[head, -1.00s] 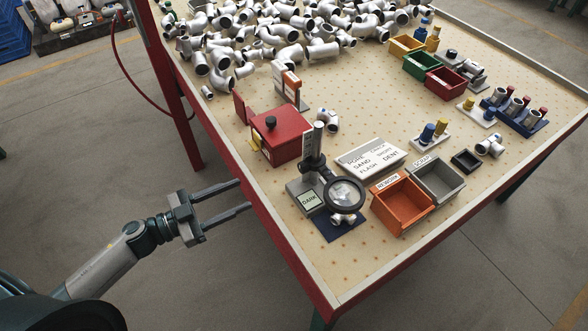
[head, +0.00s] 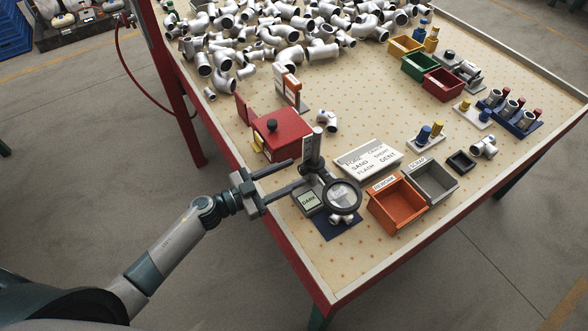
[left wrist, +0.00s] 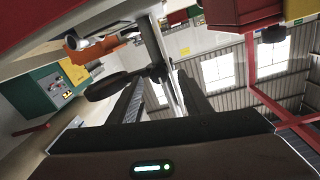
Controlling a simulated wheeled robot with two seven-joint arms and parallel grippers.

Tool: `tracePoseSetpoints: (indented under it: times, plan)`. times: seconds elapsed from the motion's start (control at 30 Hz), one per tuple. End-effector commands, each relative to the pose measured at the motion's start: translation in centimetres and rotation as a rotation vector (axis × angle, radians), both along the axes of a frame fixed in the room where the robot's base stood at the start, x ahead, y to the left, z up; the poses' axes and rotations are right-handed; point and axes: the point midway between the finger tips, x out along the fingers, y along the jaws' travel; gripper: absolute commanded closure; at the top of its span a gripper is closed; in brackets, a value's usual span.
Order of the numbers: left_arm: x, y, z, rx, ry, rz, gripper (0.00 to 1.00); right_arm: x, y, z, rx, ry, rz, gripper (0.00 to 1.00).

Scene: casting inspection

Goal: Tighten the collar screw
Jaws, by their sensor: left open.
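The magnifier stand has an upright post (head: 313,146) with a dark collar (head: 312,165) and a round black-rimmed lens (head: 342,196) on an arm. I cannot make out the collar screw itself. My left gripper (head: 298,173) is open, its two fingers pointing right with their tips at the collar. Whether they touch it I cannot tell. In the left wrist view the post (left wrist: 155,45) rises between the finger tips, and the lens rim (left wrist: 106,87) is at the left. My right gripper is not in view.
A red box (head: 280,134) stands just behind the gripper. A label board (head: 368,158), an orange bin (head: 397,204) and a grey bin (head: 431,182) lie to the right. A metal fitting (head: 342,219) sits under the lens on a blue pad (head: 330,230). Many fittings fill the back.

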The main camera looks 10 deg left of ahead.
Motion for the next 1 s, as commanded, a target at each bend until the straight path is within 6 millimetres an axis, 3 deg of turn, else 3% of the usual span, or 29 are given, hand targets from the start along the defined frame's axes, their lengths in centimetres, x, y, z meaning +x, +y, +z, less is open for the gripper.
tracePoseSetpoints:
  times: [0.2, 0.53, 0.7, 0.73, 1.0]
  plan:
    - [1.06, -1.26, 0.04, -0.001, -0.001, -0.001, 0.56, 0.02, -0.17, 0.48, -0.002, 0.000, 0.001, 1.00]
    - [1.18, -1.39, -0.03, 0.001, 0.000, -0.002, 0.56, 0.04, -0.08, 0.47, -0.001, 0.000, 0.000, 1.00]
    - [1.18, -1.37, -0.02, 0.001, -0.001, -0.001, 0.94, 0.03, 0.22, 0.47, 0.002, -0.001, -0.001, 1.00]
    - [1.18, -1.37, -0.03, 0.001, -0.001, -0.001, 0.97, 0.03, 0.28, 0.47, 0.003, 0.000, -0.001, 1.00]
    - [1.17, -1.37, -0.02, 0.010, -0.009, -0.002, 0.97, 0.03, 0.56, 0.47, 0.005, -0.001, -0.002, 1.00]
